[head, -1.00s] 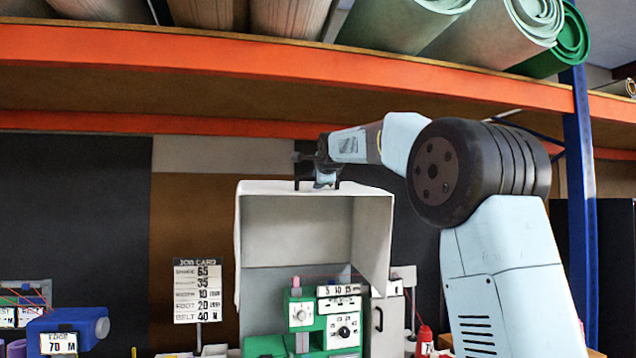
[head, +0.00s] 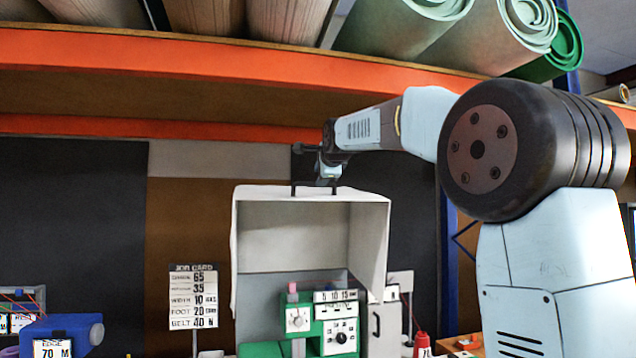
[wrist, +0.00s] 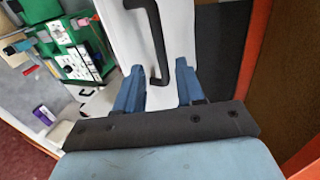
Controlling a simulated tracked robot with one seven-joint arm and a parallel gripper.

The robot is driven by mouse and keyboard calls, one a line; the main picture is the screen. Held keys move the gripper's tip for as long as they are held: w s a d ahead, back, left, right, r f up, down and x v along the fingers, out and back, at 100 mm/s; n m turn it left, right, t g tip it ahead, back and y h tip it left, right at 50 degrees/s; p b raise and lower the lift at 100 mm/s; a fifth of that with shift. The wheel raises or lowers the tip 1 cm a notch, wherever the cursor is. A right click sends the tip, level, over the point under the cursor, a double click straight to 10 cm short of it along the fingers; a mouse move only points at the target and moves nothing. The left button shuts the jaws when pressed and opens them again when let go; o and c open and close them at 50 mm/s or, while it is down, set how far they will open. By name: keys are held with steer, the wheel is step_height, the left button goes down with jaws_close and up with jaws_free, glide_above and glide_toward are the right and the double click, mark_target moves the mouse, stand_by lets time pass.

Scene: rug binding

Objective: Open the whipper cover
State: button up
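The whipper cover (head: 368,245) is a pale grey-white box-like hood over the green machine (head: 328,328). Its open side faces the head camera, and the machine's dials show below its top. A black handle (wrist: 157,42) stands on the cover's white panel, and it also shows on top of the cover in the head view (head: 298,188). My gripper (wrist: 160,78) is at this handle. Its two blue fingers are spread apart, with one end of the handle near the gap between the tips. I cannot tell whether they touch it.
An orange shelf beam (head: 200,62) with rolled rugs (head: 400,30) runs above my arm. A job card (head: 193,295) stands left of the cover, and a blue device (head: 62,332) is at lower left. A red bottle (head: 422,345) stands right of the machine.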

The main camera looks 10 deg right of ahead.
steer(key=shift+v, duration=2.8)
steer(key=s+d+f+n+g, duration=0.2)
steer(key=s+f+n, duration=0.3)
steer(key=s+f, duration=0.8)
steer(key=s+d+f+n+g, duration=0.2)
steer(key=s+f+n, duration=0.4)
steer(key=s+f, duration=0.6)
steer(key=s+d+f+n+g+h, duration=0.1)
steer(key=s+f+n+g, duration=0.3)
steer(key=s+f, duration=0.9)
steer(key=shift+s+d+f+n+g, duration=0.3)
steer(key=shift+s+d+n, duration=0.35)
steer(key=shift+s+n, duration=0.45)
